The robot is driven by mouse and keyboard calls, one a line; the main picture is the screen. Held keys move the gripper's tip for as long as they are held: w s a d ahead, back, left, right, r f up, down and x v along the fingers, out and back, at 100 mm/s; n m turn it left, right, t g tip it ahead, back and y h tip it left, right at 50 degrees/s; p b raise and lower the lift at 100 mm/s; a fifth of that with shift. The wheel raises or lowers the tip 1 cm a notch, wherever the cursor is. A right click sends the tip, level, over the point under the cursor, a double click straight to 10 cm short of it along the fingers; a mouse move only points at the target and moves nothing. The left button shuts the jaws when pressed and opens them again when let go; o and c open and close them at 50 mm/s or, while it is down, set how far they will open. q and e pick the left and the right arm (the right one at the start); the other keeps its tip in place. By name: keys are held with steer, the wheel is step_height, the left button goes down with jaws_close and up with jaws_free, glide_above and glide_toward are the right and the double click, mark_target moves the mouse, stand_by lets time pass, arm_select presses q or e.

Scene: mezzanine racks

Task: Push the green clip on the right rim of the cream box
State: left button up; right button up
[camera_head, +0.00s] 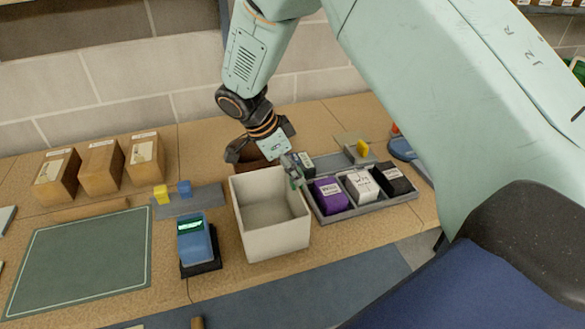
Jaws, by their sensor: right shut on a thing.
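The cream box (278,240) stands open and looks empty, at the middle of the worktop. The green clip (297,184) shows as a small green patch at the back of the box's right rim, mostly hidden by my gripper. My right gripper (293,173) comes down from above at that rim, and its fingers are shut on the clip. How far down the clip sits on the rim is hard to tell. My left gripper is not in view.
Right of the box, a grey tray (345,213) holds purple, white and black packs. A blue device (194,240) stands close on the left, near a green mat (82,262). Several brown cartons (100,168) stand at the back left. A brown container stands behind the box.

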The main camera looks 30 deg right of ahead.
steer(key=shift+s+f, duration=0.1)
steer(key=shift+s, duration=0.05)
steer(key=shift+f+b, duration=0.25)
steer(key=shift+b, duration=0.1)
steer(key=shift+f, duration=0.15)
stand_by(0.3)
steer(key=shift+f+b, duration=0.65)
steer(key=shift+b, duration=0.15)
stand_by(0.3)
steer(key=o, duration=0.9)
steer(key=shift+c, duration=0.2)
steer(key=o, duration=0.3)
steer(key=shift+o, duration=0.2)
